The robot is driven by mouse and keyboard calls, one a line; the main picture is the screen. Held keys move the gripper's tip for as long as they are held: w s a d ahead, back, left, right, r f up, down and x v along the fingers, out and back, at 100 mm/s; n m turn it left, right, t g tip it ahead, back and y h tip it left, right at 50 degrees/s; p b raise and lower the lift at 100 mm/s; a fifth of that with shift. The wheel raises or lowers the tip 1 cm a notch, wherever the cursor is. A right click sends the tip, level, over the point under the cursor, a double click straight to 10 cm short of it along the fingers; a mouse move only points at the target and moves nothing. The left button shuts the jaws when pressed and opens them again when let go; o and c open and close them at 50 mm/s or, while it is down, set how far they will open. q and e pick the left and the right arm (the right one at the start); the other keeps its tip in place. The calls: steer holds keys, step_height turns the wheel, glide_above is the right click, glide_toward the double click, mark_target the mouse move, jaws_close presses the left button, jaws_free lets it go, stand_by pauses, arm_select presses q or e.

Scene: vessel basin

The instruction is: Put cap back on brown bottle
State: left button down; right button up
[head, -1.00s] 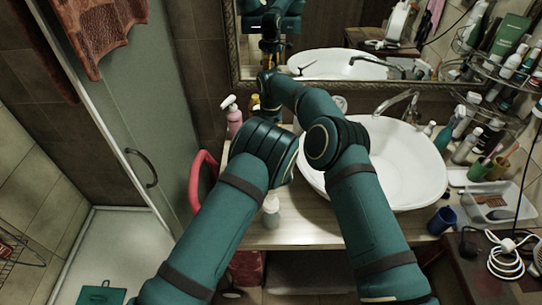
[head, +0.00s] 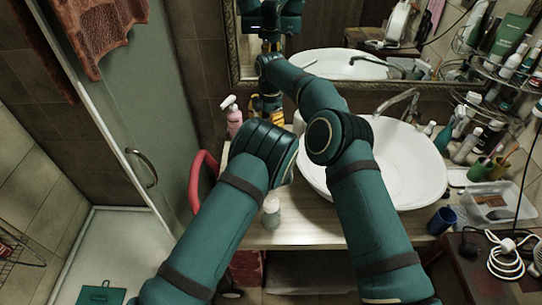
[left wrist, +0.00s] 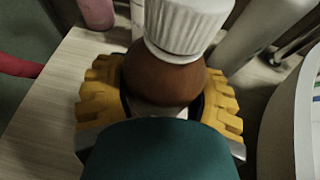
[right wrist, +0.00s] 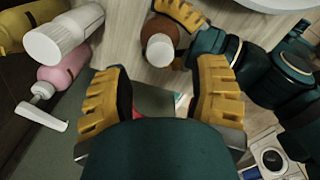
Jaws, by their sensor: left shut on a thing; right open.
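The brown bottle (left wrist: 165,82) is between the yellow fingers of my left gripper (left wrist: 160,100), which is shut on it. A white ribbed cap (left wrist: 185,25) sits over the bottle's top; whether it is screwed tight I cannot tell. In the right wrist view the cap (right wrist: 160,48) shows from above, over the brown bottle (right wrist: 163,25), beside a left gripper finger. My right gripper (right wrist: 160,95) is open and empty, with the capped bottle ahead of its fingers. In the head view its yellow fingers (head: 277,118) point down near the wall; my left gripper is hidden behind my arm.
A pink pump bottle (head: 234,120) stands close left of my right gripper. The white basin (head: 415,165) is to the right. A pale bottle (head: 271,208) stands at the counter's front.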

steer(key=shift+r+n, duration=1.5)
steer(key=shift+r, duration=0.05)
steer(key=shift+f, duration=4.05)
steer(key=shift+c, duration=0.4)
jaws_close()
steer(key=m, duration=0.3)
